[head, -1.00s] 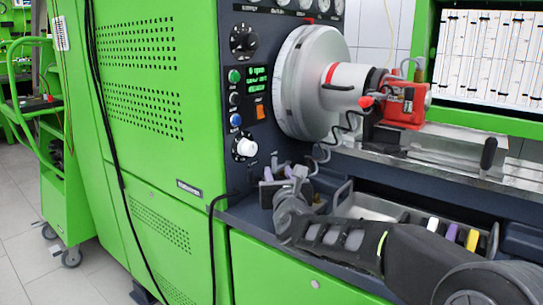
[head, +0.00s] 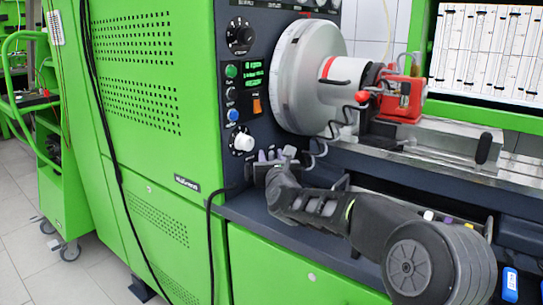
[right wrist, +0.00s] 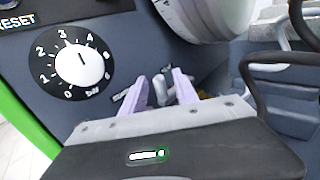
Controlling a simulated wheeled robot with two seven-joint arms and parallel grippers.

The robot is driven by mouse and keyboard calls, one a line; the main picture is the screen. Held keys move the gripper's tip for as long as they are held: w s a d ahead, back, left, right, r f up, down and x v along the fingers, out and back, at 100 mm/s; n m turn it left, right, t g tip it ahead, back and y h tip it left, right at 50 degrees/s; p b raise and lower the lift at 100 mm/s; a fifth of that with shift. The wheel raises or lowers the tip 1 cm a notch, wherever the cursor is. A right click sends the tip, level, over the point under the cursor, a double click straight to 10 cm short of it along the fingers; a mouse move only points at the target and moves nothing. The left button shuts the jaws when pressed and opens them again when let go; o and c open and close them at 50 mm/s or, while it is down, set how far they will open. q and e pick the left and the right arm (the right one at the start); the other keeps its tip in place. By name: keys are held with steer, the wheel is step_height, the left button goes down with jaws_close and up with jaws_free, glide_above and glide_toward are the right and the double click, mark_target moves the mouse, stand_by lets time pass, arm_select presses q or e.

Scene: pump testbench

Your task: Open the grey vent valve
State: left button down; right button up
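The grey vent valve (right wrist: 161,88) shows in the right wrist view as a small light grey handle low on the dark panel. It lies between the two lavender fingers of my right gripper (right wrist: 160,84), which are apart. I cannot tell whether either finger touches it. In the head view my right gripper (head: 272,156) is at the foot of the dark control panel, below the white dial, and hides most of the valve. My left gripper is not in view.
The white dial (right wrist: 80,64) is left of the fingers, close by. The large silver disc (head: 309,78) and red clamp block (head: 402,98) are above right. A black cable (head: 208,245) hangs over the green cabinet front. A tray lies partly behind my right arm.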

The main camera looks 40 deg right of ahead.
steer(key=shift+w, duration=0.15)
steer(key=shift+c, duration=0.4)
jaws_close()
stand_by(1.0)
